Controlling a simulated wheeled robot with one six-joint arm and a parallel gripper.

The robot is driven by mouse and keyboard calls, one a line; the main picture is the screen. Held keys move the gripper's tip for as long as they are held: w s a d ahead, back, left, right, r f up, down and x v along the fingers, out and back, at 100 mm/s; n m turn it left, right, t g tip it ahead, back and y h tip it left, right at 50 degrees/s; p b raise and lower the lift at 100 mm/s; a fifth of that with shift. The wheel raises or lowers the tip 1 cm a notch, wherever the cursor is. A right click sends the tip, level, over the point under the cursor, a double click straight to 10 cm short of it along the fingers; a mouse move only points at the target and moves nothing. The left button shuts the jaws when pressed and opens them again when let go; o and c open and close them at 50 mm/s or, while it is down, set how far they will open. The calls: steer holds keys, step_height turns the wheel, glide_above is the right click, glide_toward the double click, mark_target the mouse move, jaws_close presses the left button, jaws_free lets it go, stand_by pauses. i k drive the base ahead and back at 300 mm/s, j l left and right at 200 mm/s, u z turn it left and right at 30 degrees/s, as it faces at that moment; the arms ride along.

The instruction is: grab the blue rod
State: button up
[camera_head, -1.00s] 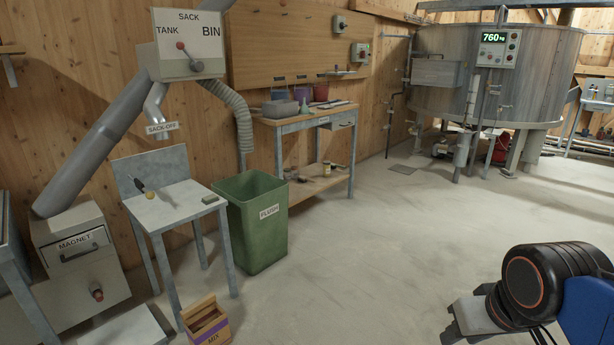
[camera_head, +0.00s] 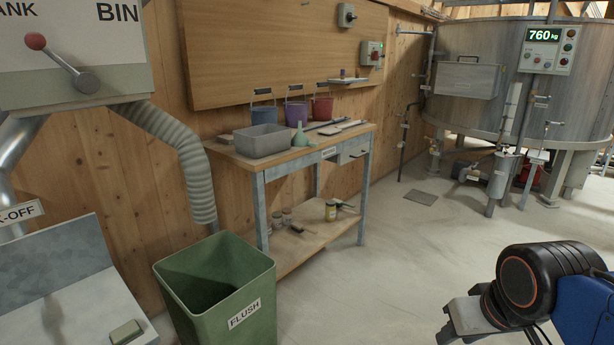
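A thin dark rod (camera_head: 318,125), bluish in tone, lies on top of the wooden-topped workbench (camera_head: 290,160); it is small, so I cannot be sure of its colour. It lies to the right of the grey tub and the green funnel. My arm shows at the lower right, with a grey metal end part, my gripper (camera_head: 456,325), cut by the bottom edge. It is well apart from the bench, in the foreground. Its fingers cannot be made out clearly, and I see nothing held.
The bench also bears a grey tub (camera_head: 263,140), a green funnel (camera_head: 302,137) and a flat pale item (camera_head: 340,127). Three buckets hang behind it. A green FLUSH bin (camera_head: 218,293) stands before its left end. Open floor (camera_head: 400,250) lies right of the bench.

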mark_target(338, 120)
steer(key=i, duration=1.55)
